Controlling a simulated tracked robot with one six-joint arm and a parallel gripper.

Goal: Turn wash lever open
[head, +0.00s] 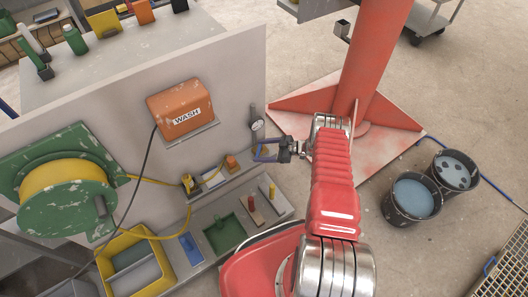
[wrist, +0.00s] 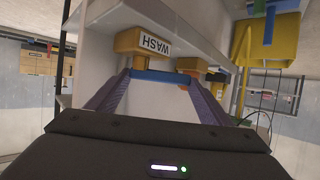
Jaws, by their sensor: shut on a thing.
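The orange wash box (head: 180,108) with a white WASH label is fixed to the grey panel. My gripper (head: 264,152) is at the panel's right edge, below a round gauge. In the wrist view, my gripper (wrist: 160,79) has its two fingers at the ends of a short blue bar (wrist: 160,75), which looks like the wash lever. The gripper is shut on this bar. The lever's mount and exact angle are hard to make out.
A green hose reel (head: 62,205) hangs at the left of the panel (head: 225,75). Below are a yellow bin (head: 158,235) and a shelf with small coloured tools. A red column (head: 372,60) stands behind my arm. Two buckets (head: 412,197) of liquid stand on the floor at right.

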